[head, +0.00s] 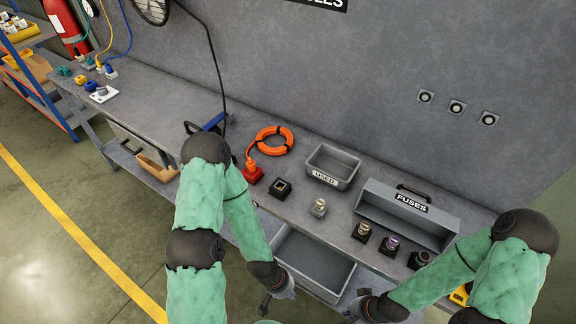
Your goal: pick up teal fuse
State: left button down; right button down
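I cannot make out a clearly teal fuse. Several small fuse-like parts stand on the bench: a pale-topped one (319,207) stands alone below the USED bin, and a row holds a cream-topped one (362,231), a purple-topped one (390,244) and a dark one (420,259). My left gripper (280,288) is low in front of the bench, over the open drawer area. My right gripper (357,306) is to its right, also in front of the bench. Both are apart from the fuses. Their fingers are too small to read.
The grey FUSES box (375,205) and the USED bin (345,160) stand at the back of the bench. A coiled orange cord (270,139) with a red plug and a black square socket (281,188) lie left. An open grey drawer (310,262) juts out below.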

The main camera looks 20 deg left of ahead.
aim_at(423, 257)
jog(key=u, duration=0.2)
jog(key=z, duration=1.2)
jog(key=l+u, duration=0.2)
jog(key=l, duration=0.5)
jog(key=i, duration=0.05)
